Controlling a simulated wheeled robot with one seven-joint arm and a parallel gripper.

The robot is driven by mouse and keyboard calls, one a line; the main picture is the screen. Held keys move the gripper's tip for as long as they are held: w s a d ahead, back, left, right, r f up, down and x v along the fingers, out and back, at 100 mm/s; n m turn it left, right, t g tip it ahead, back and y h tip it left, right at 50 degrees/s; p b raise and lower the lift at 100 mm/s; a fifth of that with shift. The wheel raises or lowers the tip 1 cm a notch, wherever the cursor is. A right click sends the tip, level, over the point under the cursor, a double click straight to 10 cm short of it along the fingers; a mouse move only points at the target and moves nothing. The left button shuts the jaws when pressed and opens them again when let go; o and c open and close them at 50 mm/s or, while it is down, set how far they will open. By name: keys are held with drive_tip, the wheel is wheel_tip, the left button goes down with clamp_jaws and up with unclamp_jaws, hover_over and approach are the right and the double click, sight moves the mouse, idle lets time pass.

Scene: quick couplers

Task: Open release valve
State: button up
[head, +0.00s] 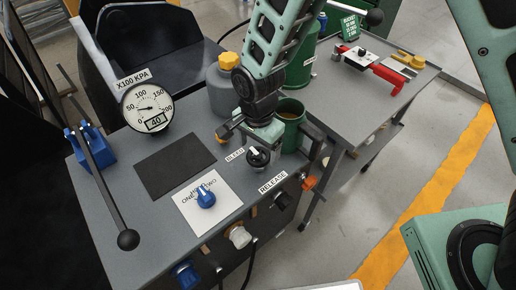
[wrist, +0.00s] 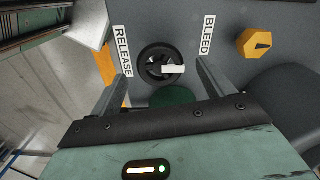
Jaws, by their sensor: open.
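The release valve is a round black knob (head: 258,158) with a white pointer, on the grey bench top between a BLEED label (head: 235,155) and a RELEASE label (head: 272,182). In the wrist view the knob (wrist: 158,57) lies between my fingers, and its white pointer is turned toward the BLEED side. My gripper (wrist: 161,70) is open, with one finger on each side of the knob. Whether the fingers touch it, I cannot tell. In the head view my gripper (head: 262,138) is just behind and above the knob, its fingertips partly hidden.
A blue selector knob (head: 206,199) on a white plate and a black mat (head: 176,166) lie left of the valve. A gauge (head: 147,108) reads 40. A green cup (head: 291,114) and a yellow-capped grey container (head: 222,92) stand close behind my gripper.

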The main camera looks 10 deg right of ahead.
drive_tip(key=shift+f, duration=0.95)
drive_tip(key=c, duration=1)
